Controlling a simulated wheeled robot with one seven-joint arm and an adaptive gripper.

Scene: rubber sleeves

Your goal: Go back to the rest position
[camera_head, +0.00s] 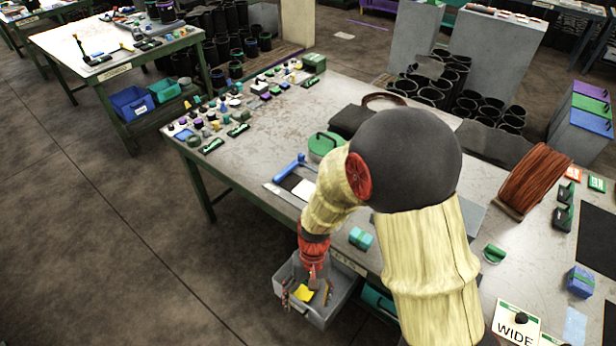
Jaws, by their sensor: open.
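My arm, in yellow sleeves with a large black joint, reaches from the lower right over the workbench (262,150) and bends down past its front edge. My gripper (316,284) is at the end of the red wrist, over or inside a grey bin (338,306) at the bench's front. The gripper is small here and partly merges with the bin's contents. It is open, and I see nothing held in it. A yellow piece (304,293) and brown items lie in the bin near the fingers. My arm hides part of the bench top.
A WIDE sign (516,325) is at lower right. Many small parts crowd the bench's far left. The floor (110,230) at left is clear.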

